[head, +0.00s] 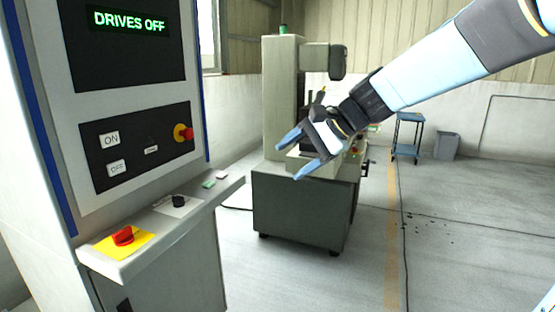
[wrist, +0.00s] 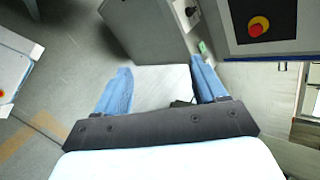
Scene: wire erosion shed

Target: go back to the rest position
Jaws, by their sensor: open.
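My gripper (head: 292,157) is in the middle of the head view, held in the air with its two blue fingers spread apart and nothing between them. In the wrist view my gripper (wrist: 160,82) also shows open and empty, with the floor and the side of the control cabinet beyond it. My arm reaches in from the upper right. The control cabinet (head: 91,63) stands at the left, to the left of my gripper and apart from it. Its screen (head: 128,22) reads "DRIVES OFF".
A machine (head: 284,95) on a dark base stands behind my gripper. A blue cart (head: 407,135) and grey bin (head: 446,146) stand farther back. Right floor is mostly clear.

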